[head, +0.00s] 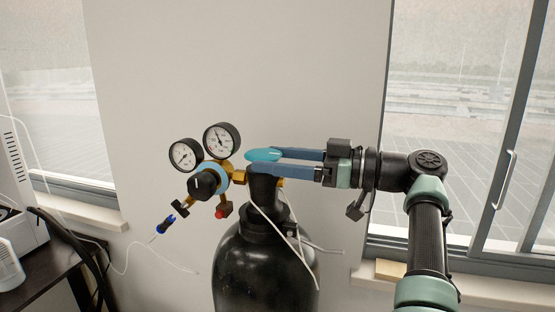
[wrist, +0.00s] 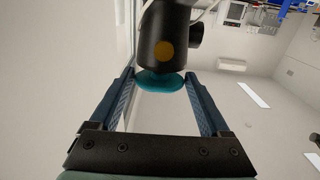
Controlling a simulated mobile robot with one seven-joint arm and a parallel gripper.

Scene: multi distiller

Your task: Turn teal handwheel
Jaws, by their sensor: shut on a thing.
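The teal handwheel (head: 262,155) sits on top of the black valve neck (head: 264,187) of a black gas cylinder (head: 265,268) in the head view. My gripper (head: 272,162) reaches in level from the right, with its two blue fingers at the wheel. In the wrist view the handwheel (wrist: 160,84) lies between the fingertips of my gripper (wrist: 159,77), which is shut on its rim. The dark valve body (wrist: 164,38) is beyond it. Part of the wheel's rim is hidden by the fingers in the head view.
A brass regulator (head: 228,176) with two round gauges (head: 222,140) and a black knob (head: 203,185) is fixed left of the valve, close to the fingers. A white cord (head: 268,220) hangs over the cylinder. A dark table (head: 50,270) stands at left. Wall and windows are behind.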

